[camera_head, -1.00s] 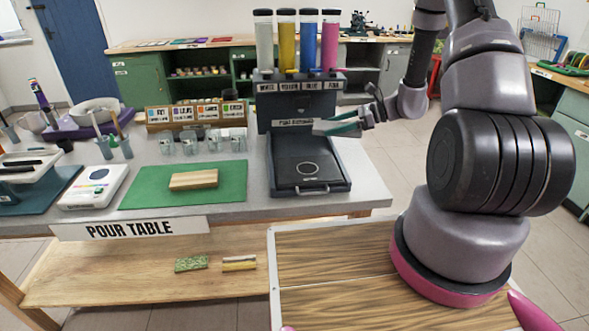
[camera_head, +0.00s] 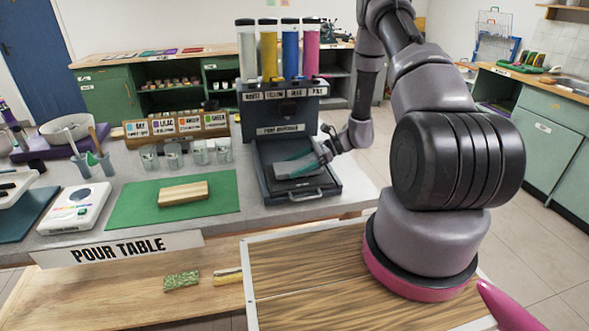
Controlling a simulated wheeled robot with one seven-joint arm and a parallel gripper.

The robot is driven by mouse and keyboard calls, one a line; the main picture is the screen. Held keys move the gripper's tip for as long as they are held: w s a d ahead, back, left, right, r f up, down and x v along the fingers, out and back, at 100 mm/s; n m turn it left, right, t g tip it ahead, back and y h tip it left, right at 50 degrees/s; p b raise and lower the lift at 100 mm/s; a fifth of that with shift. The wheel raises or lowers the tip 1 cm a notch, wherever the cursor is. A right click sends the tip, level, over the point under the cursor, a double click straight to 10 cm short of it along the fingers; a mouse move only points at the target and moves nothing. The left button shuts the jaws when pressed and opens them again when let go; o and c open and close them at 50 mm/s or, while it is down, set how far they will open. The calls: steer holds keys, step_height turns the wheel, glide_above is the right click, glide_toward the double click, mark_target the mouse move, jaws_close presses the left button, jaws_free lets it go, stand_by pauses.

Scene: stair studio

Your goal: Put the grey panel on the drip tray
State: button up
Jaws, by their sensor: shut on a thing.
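My gripper (camera_head: 310,161), with teal fingers, is over the drip tray at the foot of the paint dispenser. It is shut on the grey panel (camera_head: 290,171), a thin flat light grey piece partly covered by the fingers. The drip tray (camera_head: 270,187) is dark, with a metal handle at its front. The panel is over the middle of the tray; I cannot tell whether it touches the tray floor. The tray's round mark is hidden.
The dispenser (camera_head: 284,113) with several coloured tubes stands behind the tray. To the left are a green mat (camera_head: 130,203) with a wooden block (camera_head: 183,193), a row of clear cups (camera_head: 172,155) and a white scale (camera_head: 74,208). A wooden-topped surface (camera_head: 320,285) lies in front.

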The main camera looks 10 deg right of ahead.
steer(key=shift+f, duration=0.5)
steer(key=shift+f, duration=0.15)
steer(key=o, duration=1.1)
